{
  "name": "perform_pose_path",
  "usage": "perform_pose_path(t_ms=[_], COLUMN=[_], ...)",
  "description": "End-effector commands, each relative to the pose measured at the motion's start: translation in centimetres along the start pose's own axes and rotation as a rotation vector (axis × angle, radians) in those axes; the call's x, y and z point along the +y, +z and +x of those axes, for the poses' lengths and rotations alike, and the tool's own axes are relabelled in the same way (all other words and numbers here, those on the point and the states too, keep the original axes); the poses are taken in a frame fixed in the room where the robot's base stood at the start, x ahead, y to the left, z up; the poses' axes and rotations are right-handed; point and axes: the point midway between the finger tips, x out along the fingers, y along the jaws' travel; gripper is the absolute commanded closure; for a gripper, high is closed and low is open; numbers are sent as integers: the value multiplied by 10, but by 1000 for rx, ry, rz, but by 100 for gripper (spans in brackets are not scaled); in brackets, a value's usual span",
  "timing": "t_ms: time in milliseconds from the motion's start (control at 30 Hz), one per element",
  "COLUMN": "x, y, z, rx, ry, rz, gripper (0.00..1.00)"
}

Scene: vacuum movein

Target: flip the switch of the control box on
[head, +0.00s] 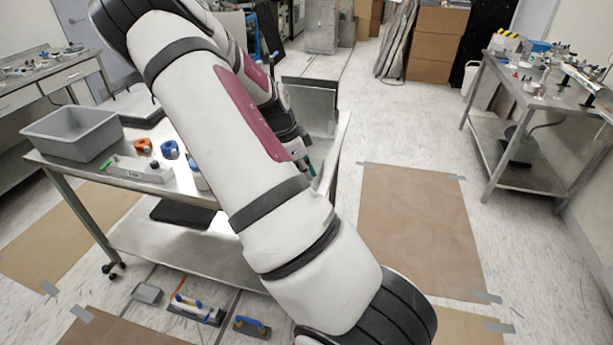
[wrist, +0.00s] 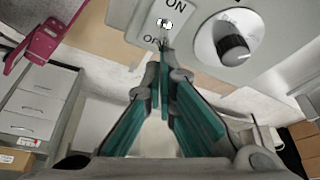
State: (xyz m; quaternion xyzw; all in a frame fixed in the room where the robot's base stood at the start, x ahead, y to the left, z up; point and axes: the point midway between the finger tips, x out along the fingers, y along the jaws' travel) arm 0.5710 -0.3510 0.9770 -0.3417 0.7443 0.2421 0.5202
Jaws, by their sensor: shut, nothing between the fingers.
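In the wrist view the control box (wrist: 275,12) fills the top of the picture, pale grey. It has a white plate with ON above and OFF below, and a small switch (wrist: 166,23) between them. A dark round knob (wrist: 232,46) is to the right. My gripper (wrist: 163,46) has teal-padded fingers that meet at the tips, shut and empty. The tips are just below the switch and partly cover the OFF lettering. I cannot tell whether they touch it. In the head view my arm hides most of the gripper; a bit of teal shows beside the arm.
A steel table (head: 200,245) holds a grey bin (head: 72,134), a small box with a green button (head: 138,170), and orange (head: 143,147) and blue (head: 169,150) round parts. Another workbench (head: 545,95) stands at right. Brown sheets (head: 420,230) lie on open floor.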

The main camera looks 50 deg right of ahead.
Motion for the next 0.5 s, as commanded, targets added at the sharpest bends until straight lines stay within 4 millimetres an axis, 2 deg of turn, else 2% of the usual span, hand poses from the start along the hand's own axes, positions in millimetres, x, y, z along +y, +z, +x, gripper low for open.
perform_pose_path(t_ms=[267,500], x=[-5,-3], y=[9,5], z=[-3,-5], rx=[133,127], ry=[62,62], rz=[-26,-21], gripper=[100,100])
